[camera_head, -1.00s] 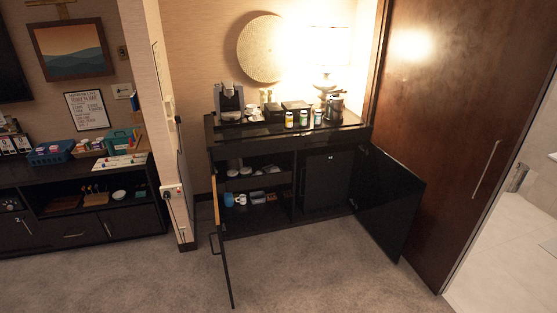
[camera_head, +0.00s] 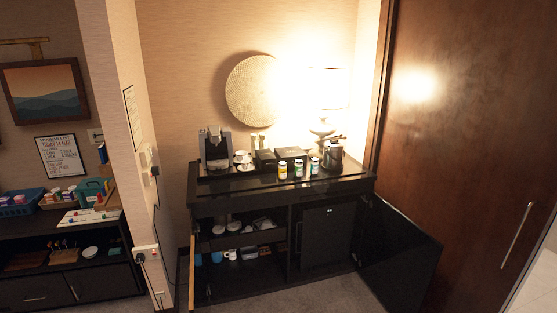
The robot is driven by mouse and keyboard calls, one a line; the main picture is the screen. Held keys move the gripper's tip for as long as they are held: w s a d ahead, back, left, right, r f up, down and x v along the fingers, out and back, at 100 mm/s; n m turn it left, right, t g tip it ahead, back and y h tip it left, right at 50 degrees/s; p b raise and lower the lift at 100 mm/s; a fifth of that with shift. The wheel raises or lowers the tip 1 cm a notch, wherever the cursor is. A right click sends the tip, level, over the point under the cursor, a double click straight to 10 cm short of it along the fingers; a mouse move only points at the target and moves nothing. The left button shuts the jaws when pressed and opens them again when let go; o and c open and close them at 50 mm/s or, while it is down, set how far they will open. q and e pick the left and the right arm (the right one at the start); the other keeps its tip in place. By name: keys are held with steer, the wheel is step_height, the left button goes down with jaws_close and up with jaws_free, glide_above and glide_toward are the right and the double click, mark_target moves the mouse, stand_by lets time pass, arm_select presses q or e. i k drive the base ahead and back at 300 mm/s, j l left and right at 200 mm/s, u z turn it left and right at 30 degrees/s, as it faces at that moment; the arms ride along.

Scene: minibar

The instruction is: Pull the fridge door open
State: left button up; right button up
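The fridge door (camera_head: 326,237) is a dark panel in the right compartment of the black minibar cabinet (camera_head: 270,184). It looks shut. A small light mark shows near its top. The right cabinet door (camera_head: 399,256) stands swung open to the right of the fridge. The left cabinet door (camera_head: 192,275) is also open, seen nearly edge-on at the left. Neither of my grippers is in view.
Cups and mugs (camera_head: 231,254) sit on shelves in the left compartment. A coffee machine (camera_head: 214,150), several small jars and a lit lamp (camera_head: 326,95) stand on the cabinet top. A wall end (camera_head: 140,170) juts out at the left, and a large brown door (camera_head: 460,150) is at the right.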

mark_target(326, 229)
steer(key=i+l+z, duration=0.1)
steer(key=i, duration=1.1)
steer(key=i+l, duration=0.1)
steer(key=i, duration=1.05)
steer(key=i+l+u, duration=0.15)
steer(key=i+u, duration=0.2)
steer(key=i, duration=0.15)
steer(key=i+l+u, duration=0.3)
steer(key=i, duration=0.2)
steer(key=i+l+u, duration=0.35)
steer(key=i+l, duration=0.1)
